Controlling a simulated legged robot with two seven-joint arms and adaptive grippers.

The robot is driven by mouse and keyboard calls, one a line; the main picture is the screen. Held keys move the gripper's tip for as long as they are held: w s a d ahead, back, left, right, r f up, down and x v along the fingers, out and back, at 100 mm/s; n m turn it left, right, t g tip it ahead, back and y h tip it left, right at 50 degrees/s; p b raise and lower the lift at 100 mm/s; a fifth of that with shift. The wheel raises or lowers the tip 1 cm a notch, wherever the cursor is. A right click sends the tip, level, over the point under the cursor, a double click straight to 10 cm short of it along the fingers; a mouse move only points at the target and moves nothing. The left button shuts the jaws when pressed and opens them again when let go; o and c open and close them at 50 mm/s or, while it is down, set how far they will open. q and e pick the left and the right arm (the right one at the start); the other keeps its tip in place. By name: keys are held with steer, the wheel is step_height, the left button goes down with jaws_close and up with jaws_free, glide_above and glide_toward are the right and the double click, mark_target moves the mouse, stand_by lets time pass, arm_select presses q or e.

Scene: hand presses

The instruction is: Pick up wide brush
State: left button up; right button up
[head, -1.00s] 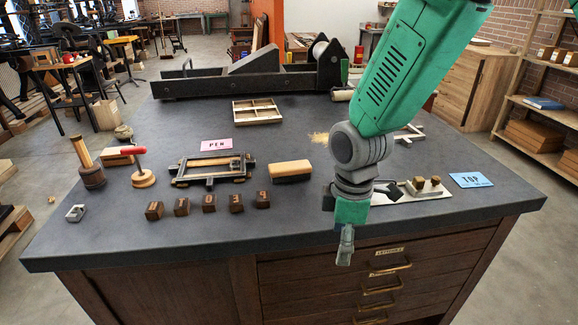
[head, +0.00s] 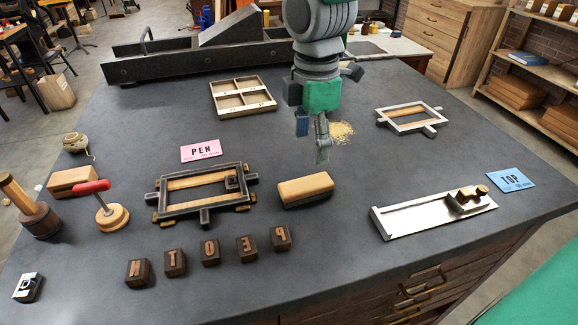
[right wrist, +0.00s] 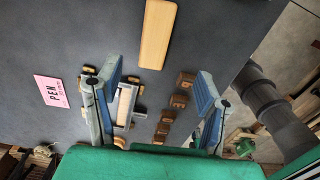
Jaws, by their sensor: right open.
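The wide brush (head: 305,189) lies on the dark grey worktop, a light wooden block over a darker lower part. It is right of the dark frame and behind the row of letter blocks. My right gripper (head: 313,138) points down above the table, just beyond the brush in the head view, apart from it. In the right wrist view the brush shows as a long pale wooden bar (right wrist: 157,33), ahead of and between the spread fingers of the right gripper (right wrist: 158,70). The gripper is open and empty. My left gripper is not in view.
A dark frame (head: 203,209) beside the pink PEN card (head: 200,150) is left of the brush. Several letter blocks (head: 210,250) stand in front. A metal composing tray (head: 430,217) and blue TOP card (head: 511,180) lie right. Bare worktop lies between brush and tray.

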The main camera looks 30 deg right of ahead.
glide_above(307, 183)
steer(key=s+a, duration=0.1)
step_height(307, 183, down, 4)
steer(key=shift+a+r+b, duration=0.1)
steer(key=shift+a+b, duration=0.05)
steer(key=shift+b, duration=0.3)
steer(key=f, duration=0.3)
steer(key=shift+w+d+f, duration=0.3)
steer(key=shift+d+f, duration=0.3)
steer(key=shift+f, duration=0.3)
steer(key=f, duration=0.2)
steer(key=f+b, duration=0.1)
steer(key=shift+w+f, duration=0.25)
steer(key=shift+f, duration=0.05)
steer(key=shift+a+f, duration=0.2)
steer(key=shift+f, duration=0.15)
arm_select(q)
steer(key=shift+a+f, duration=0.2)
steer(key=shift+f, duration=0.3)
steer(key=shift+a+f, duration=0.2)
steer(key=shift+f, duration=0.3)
arm_select(e)
steer(key=shift+r, duration=0.1)
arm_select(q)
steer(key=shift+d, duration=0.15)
arm_select(e)
steer(key=shift+d, duration=0.2)
steer(key=c, duration=1.4)
